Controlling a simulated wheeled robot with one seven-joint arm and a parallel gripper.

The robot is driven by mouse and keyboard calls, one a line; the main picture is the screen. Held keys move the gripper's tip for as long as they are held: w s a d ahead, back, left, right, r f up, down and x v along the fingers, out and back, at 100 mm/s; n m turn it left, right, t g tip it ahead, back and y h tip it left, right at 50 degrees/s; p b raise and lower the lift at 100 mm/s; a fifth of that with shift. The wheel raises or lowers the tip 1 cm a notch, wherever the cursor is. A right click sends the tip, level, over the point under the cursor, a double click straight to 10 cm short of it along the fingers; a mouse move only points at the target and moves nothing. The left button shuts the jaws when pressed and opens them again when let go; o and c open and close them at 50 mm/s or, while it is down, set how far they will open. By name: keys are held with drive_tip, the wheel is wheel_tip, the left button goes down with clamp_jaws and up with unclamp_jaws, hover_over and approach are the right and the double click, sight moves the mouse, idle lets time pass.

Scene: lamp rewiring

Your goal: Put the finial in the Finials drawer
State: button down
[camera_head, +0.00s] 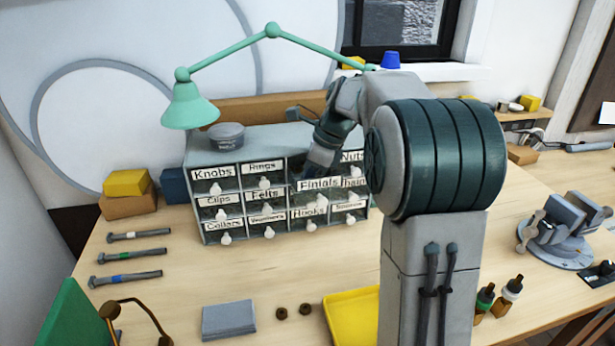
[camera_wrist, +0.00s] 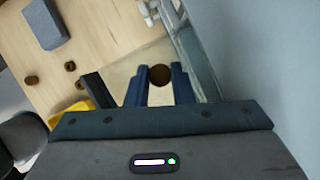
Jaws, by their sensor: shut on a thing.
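The finial (camera_wrist: 160,75) is a small dark brown round piece. It sits between the blue fingers of my gripper (camera_wrist: 158,84) in the wrist view, and the fingers are shut on it. In the head view my gripper (camera_head: 318,160) is over the front of the grey drawer cabinet, just above the Finials drawer (camera_head: 319,184). That drawer's label stands forward of its neighbours, so the drawer looks pulled out. Its inside is hidden in the head view, as is the finial. In the wrist view a pale surface with a dark edge lies below the fingers.
The cabinet (camera_head: 232,152) has several other labelled drawers with white knobs and a grey tub (camera_head: 227,135) on top. A green lamp (camera_head: 188,106) arches above it. Small brown pieces (camera_head: 282,313), a grey block (camera_head: 229,319) and a yellow tray (camera_head: 352,315) lie in front on the table.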

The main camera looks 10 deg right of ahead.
drive_tip(key=shift+f, duration=0.15)
drive_tip(key=c, duration=1.3)
unclamp_jaws()
drive_tip(key=shift+o, duration=0.2)
drive_tip(key=v, duration=1.2)
drive_tip(key=s+a+f+n+h, duration=0.1)
drive_tip(key=s+f+n, duration=0.4)
drive_tip(key=s+n, duration=0.2)
drive_tip(key=s+a+f+n+h, duration=0.1)
drive_tip(key=s+f+n, duration=0.4)
drive_tip(key=s+n, duration=0.3)
drive_tip(key=s+a+f+n+t+h, duration=0.1)
drive_tip(key=s+f+n, duration=0.4)
drive_tip(key=s, duration=0.6)
drive_tip(key=a+n+h, duration=0.1)
drive_tip(key=n, duration=0.1)
drive_tip(key=shift+f+n, duration=0.3)
drive_tip(key=shift+s+a, duration=0.1)
drive_tip(key=shift+s, duration=0.05)
